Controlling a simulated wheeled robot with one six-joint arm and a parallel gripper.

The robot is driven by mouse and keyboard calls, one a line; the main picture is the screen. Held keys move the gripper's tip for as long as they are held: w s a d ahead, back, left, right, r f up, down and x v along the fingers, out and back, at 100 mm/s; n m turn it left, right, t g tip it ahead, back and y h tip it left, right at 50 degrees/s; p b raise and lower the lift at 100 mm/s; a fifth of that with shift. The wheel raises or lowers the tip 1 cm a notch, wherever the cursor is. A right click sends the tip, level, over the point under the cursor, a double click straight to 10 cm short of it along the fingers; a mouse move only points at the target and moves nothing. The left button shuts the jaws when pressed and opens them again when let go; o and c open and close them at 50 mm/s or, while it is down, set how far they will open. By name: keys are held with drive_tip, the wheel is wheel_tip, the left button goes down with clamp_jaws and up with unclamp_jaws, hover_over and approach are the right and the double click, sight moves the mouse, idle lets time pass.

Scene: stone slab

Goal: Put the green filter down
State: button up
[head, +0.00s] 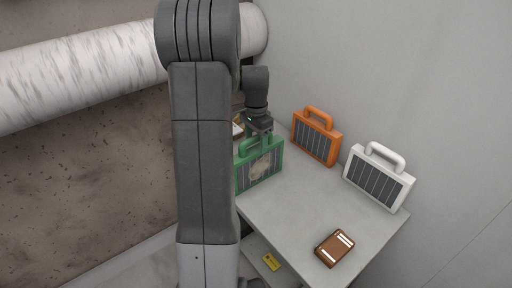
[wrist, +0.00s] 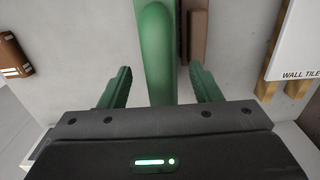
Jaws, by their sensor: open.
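The green filter (head: 260,168), a case with a top handle and a pale, dirty patch on its face, stands upright on the slab (head: 300,215), partly hidden by my arm. My gripper (head: 258,128) is over its top. In the wrist view my gripper (wrist: 161,75) is open, with one finger on each side of the green handle (wrist: 157,45). Gaps show between the handle and both fingers. The filter's underside is hidden, so its contact with the slab is not directly visible.
An orange filter (head: 316,137) and a white filter (head: 378,178) stand along the wall. A brown item (head: 334,248) lies near the front. A box marked "WALL TILE" (wrist: 300,45) is at right in the wrist view. A yellow item (head: 271,261) lies lower down. The slab's middle is clear.

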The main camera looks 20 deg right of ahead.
wheel_tip(320, 180, up, 9)
drive_tip(key=shift+f, duration=0.1)
idle(0.4)
